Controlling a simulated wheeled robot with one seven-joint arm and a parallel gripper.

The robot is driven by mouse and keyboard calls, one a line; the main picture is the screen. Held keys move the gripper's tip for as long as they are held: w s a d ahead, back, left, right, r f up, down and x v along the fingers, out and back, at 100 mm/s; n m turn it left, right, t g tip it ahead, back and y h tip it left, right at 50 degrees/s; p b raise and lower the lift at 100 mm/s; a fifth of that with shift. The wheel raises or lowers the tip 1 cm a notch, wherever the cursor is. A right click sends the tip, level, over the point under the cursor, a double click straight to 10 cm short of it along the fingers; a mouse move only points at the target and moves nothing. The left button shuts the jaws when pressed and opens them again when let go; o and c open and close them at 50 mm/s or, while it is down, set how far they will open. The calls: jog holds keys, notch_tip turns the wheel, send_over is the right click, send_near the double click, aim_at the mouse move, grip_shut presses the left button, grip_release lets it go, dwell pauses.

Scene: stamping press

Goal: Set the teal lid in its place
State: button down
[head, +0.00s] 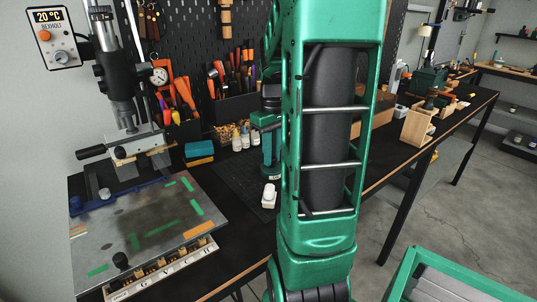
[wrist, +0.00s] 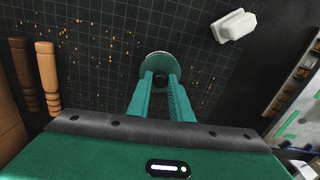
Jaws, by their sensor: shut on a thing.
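The teal lid (wrist: 158,60) is a round disc in the wrist view, just beyond my fingertips. My gripper (wrist: 161,80) is shut on it at a dark spot near the disc's centre, which looks like its knob. The fingers cover the lid's near part. Below lies a dark gridded cutting mat; the height of the lid over it is hard to tell. In the head view my green arm stands in front of the bench and hides much of this area. The lid's place cannot be made out in either view.
A white block (wrist: 234,25) lies on the mat (wrist: 110,40), with brown crumbs scattered about. Two wooden handles (wrist: 48,78) lie at the left. In the head view a press (head: 122,90) and a steel plate (head: 150,225) with a letter rack (head: 165,270) stand left.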

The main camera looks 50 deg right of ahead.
jog(key=c, duration=1.5)
grip_release()
notch_tip(320, 180, up, 11)
jog(key=shift+f, duration=0.15)
jog(key=s+a+f+m, duration=0.1)
jog(key=s+a+f, duration=0.2)
jog(key=s+a, duration=0.1)
jog(key=s+a+f+m, duration=0.2)
jog(key=s+a+f, duration=0.2)
jog(key=a, duration=0.3)
jog(key=s+a+f+m, duration=0.1)
jog(key=s+a+f, duration=0.3)
jog(key=s+a, duration=0.1)
jog(key=shift+s+a+m, duration=0.25)
jog(key=shift+s+m, duration=0.1)
jog(key=shift+m, duration=0.05)
